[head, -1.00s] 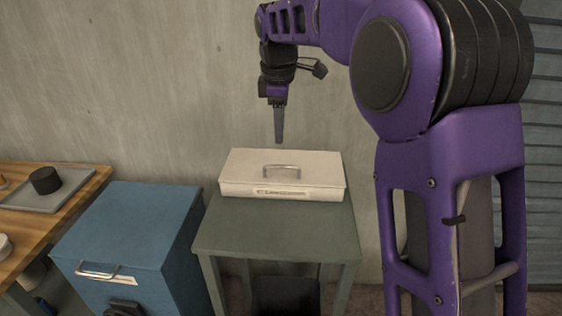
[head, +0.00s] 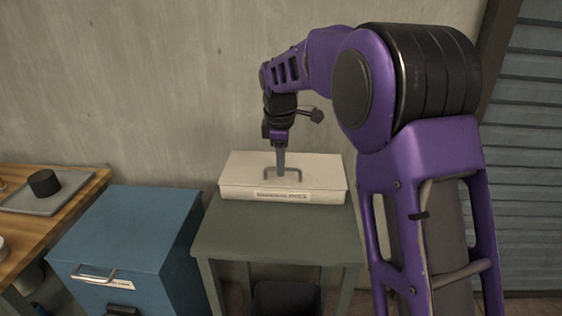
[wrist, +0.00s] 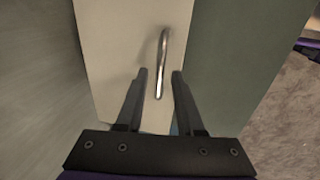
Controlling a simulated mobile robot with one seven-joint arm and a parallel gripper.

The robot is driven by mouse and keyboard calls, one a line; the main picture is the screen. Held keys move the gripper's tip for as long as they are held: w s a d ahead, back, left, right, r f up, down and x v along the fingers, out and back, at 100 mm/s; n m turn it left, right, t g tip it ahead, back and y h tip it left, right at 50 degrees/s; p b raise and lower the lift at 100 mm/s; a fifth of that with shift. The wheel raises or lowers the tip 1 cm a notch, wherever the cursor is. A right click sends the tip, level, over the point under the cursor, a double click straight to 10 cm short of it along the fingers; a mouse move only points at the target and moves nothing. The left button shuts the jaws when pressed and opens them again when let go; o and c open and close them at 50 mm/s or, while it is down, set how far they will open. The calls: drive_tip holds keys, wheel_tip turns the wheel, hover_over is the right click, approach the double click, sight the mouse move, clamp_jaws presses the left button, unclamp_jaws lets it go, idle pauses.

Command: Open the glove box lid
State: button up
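The glove box is a low cream box (head: 240,178) on a small green table, with a label on its front face. Its lid is down, and a metal bar handle (head: 298,174) stands on top. In the wrist view the handle (wrist: 161,62) runs away from the camera over the cream lid (wrist: 112,50). My gripper (head: 281,174) points down at the handle in the head view. In the wrist view its two fingers (wrist: 160,72) are apart, with the handle's near end between or just beyond their tips. I cannot tell whether they touch it.
The green table (head: 270,235) has bare top in front of the box. A blue cabinet (head: 135,230) with a metal handle stands to the left. A wooden table (head: 60,215) at far left bears a grey tray (head: 70,188) with a black cylinder (head: 44,182). A wall is close behind.

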clamp_jaws()
idle(1.2)
